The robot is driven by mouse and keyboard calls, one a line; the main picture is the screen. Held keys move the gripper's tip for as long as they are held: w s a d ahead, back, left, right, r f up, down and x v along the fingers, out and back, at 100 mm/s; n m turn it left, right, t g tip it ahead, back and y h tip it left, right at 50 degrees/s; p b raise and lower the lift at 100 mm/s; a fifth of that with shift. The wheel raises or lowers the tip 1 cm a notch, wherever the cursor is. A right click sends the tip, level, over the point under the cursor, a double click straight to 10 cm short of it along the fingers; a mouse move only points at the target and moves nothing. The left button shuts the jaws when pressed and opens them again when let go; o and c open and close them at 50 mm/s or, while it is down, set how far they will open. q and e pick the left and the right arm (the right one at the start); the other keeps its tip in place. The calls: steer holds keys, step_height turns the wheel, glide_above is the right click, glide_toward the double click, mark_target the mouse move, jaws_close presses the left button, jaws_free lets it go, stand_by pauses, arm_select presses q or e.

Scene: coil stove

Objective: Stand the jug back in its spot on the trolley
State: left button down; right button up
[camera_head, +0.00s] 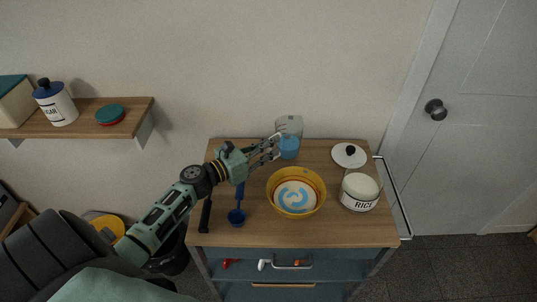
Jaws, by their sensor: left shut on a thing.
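The jug (289,148) is clear with blue in its lower part, and it is upright over the back edge of the wooden trolley top (335,222). My left gripper (276,148) reaches in from the left and is shut on the jug's left side. The fingers hide part of that side. I cannot tell whether the jug's base touches the trolley top. My right gripper is not in view.
A yellow patterned bowl (296,192) stands just in front of the jug. A rice jar (360,190) and a white lid (349,155) are at the right. A blue ladle (237,216) and a black-handled tool (205,215) lie at the left, below my arm. A wall shelf (140,111) is further left.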

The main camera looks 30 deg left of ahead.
arm_select(q)
step_height(320, 180, down, 3)
steer(key=shift+f, duration=0.1)
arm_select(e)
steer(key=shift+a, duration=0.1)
arm_select(q)
steer(key=shift+f, duration=0.15)
steer(key=c, duration=1.8)
jaws_free()
steer(key=shift+d, duration=0.1)
steer(key=shift+o, duration=0.2)
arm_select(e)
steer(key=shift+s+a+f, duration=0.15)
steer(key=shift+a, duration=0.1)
